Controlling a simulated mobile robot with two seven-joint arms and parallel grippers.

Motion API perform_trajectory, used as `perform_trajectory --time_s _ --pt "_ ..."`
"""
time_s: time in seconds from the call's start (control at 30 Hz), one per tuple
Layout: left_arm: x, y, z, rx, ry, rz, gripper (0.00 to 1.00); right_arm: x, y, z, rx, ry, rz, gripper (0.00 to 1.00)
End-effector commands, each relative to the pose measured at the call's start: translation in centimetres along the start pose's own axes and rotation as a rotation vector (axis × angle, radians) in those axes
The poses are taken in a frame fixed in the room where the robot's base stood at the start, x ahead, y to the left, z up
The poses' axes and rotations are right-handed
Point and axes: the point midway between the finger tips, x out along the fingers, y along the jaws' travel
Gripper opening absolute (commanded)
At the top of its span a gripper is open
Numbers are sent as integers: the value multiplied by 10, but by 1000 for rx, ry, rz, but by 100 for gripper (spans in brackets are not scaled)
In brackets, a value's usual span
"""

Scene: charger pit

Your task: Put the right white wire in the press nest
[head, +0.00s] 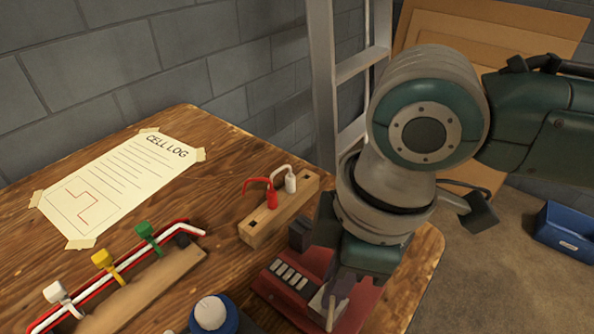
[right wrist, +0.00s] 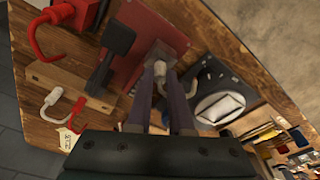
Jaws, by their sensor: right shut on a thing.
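My right gripper (head: 340,290) reaches down over the red press (head: 283,278) at the table's near right edge. In the right wrist view its fingers (right wrist: 164,80) are closed on a small whitish piece, apparently the right white wire (right wrist: 160,68). The held piece lies over or against a pale block on the press (right wrist: 135,25), apparently the nest; I cannot tell whether it is seated. In the head view the arm and fingers hide most of this spot. Another white wire end (head: 290,182) stands in a wooden block. My left gripper is not in view.
The wooden block (head: 262,222) also holds a red wire end (head: 271,198). A rail with white, yellow and green clips (head: 103,262) carries red and white wires at lower left. A blue part with a white top (head: 210,313) stands left of the press. A paper log (head: 120,180) lies behind.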

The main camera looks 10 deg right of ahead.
Motion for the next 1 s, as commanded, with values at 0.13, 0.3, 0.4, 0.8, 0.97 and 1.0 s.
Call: perform_trajectory --time_s 0.13,0.3,0.4,0.8,0.97,1.0 --pt "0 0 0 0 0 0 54 0 0 0 0 0 0 0" --pt "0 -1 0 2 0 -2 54 2 0 0 0 0 0 0" --pt "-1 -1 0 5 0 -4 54 3 0 0 0 1 0 0" --pt "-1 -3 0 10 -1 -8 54 6 0 1 0 0 1 21" --pt "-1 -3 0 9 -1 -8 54 6 0 1 0 0 1 39" --pt "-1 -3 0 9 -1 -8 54 6 0 1 0 0 1 44"
